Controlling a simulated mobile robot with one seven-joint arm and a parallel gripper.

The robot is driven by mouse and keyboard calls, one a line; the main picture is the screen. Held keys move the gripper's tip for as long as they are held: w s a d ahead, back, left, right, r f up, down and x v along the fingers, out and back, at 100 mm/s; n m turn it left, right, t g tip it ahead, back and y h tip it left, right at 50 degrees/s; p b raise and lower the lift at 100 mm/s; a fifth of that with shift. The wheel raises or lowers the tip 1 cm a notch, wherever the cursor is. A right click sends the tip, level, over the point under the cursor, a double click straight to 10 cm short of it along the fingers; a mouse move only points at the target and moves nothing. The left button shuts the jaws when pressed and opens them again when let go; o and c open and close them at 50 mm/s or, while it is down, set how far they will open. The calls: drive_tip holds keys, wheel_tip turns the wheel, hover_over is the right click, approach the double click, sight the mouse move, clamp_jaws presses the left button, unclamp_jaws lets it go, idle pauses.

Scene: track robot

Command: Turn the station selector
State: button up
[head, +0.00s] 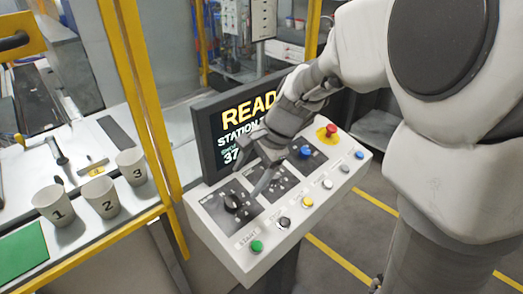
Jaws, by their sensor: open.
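The station selector is not clearly labelled in this view. A black rotary knob (233,202) sits on a dark plate at the left end of the sloped white control panel (222,232). My gripper (262,172) is open above the panel's middle, to the right of that knob and apart from it. Its fingers point down and left and partly cover the middle dark plate (275,187), so any control under them is hidden. The display (212,135) behind the panel reads "READ…" and "STATION", partly covered by my gripper.
A green button (256,246), a yellow button (307,202) and several others line the panel's front edge. A red mushroom button (331,130) and a blue knob (305,152) stand right of my gripper. Yellow posts (140,95) and numbered cups (102,197) are at left.

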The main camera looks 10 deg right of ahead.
drive_tip(key=v, duration=0.8)
drive_tip(key=s+d+r+n+t+h, duration=0.1)
drive_tip(key=s+d+n+t+h, duration=0.1)
drive_tip(key=s+n, duration=0.4)
drive_tip(key=s+d+r+n+t+h, duration=0.1)
drive_tip(key=s+d+n+h, duration=0.1)
drive_tip(key=s+n, duration=0.4)
drive_tip(key=s, duration=0.4)
drive_tip(key=shift+d+n+t, duration=0.3)
drive_tip(key=shift+d+t, duration=0.1)
